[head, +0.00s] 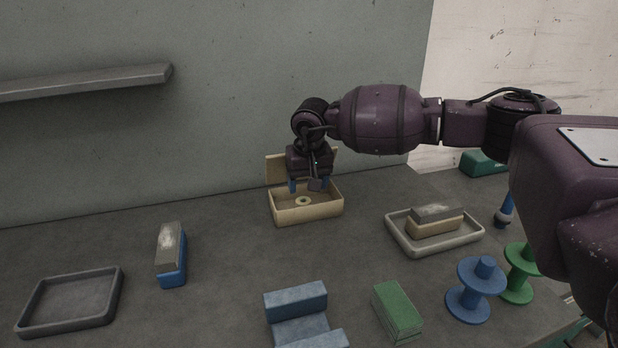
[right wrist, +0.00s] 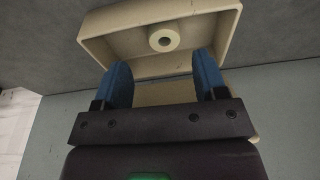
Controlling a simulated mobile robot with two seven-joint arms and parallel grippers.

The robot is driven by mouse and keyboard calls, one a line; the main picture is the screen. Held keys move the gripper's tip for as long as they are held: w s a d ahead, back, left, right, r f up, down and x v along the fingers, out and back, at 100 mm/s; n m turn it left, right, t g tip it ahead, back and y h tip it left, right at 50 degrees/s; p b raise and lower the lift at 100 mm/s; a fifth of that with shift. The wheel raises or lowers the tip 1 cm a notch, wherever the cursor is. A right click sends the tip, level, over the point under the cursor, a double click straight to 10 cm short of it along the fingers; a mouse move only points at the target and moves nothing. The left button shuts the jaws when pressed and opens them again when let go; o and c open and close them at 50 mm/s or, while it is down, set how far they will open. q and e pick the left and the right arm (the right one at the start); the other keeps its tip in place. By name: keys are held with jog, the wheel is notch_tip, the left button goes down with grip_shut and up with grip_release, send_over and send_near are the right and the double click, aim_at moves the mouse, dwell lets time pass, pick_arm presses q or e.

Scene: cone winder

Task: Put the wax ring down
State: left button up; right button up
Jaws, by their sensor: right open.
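The wax ring (head: 303,201) is a small cream ring lying on the floor of an open cream box (head: 308,214). In the right wrist view the ring (right wrist: 164,39) lies inside the box (right wrist: 222,24), apart from the fingers. My right gripper (head: 308,186) is over the back part of the box, pointing down. In the right wrist view its two blue fingers (right wrist: 164,80) are spread apart with nothing between them. My left gripper is not in view.
A grey tray (head: 71,325) and a grey-topped blue block (head: 171,262) are at left. A blue cradle (head: 297,303), green block (head: 397,309) and blue and green spools (head: 469,304) are in front. A pale tray (head: 407,243) holds a brush-like block (head: 436,224). A wall and shelf (head: 90,80) stand behind.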

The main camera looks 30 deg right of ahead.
pick_arm(q)
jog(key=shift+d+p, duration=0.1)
jog(key=shift+p, duration=0.65)
pick_arm(e)
jog(key=shift+g, duration=0.3)
jog(key=r, duration=0.5)
jog(key=shift+s, duration=0.4)
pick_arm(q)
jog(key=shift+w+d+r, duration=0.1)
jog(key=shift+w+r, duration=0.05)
